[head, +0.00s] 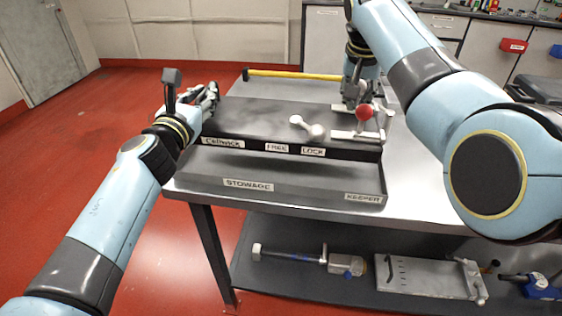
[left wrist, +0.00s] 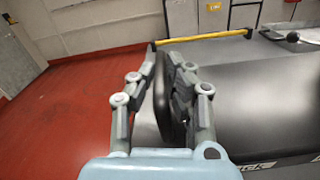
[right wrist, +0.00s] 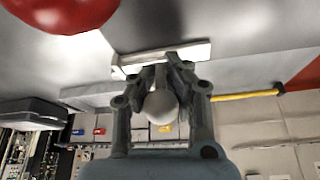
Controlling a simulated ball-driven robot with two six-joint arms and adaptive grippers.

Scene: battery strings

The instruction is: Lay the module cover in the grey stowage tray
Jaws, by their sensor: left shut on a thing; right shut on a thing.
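A dark slab-like box (head: 255,115), whose front carries labels including FREE and LOCK, sits on the table; I cannot tell whether its top is the module cover. The grey tray (head: 300,180), labelled STOWAGE and KEEPER, shows below its front edge. My left gripper (head: 210,95) is shut at the box's left end. In the left wrist view its fingers (left wrist: 165,95) close on a dark upright grip (left wrist: 180,95). My right gripper (head: 356,95) is at the back right of the box. In the right wrist view it is shut on a pale ball knob (right wrist: 160,106).
A white lever (head: 308,127) lies on the box top, left of a red ball knob (head: 364,112) on a pale bracket. A yellow bar (head: 290,75) runs along the table's far edge. Tools lie on the lower shelf (head: 310,285). Bare table shows at the right.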

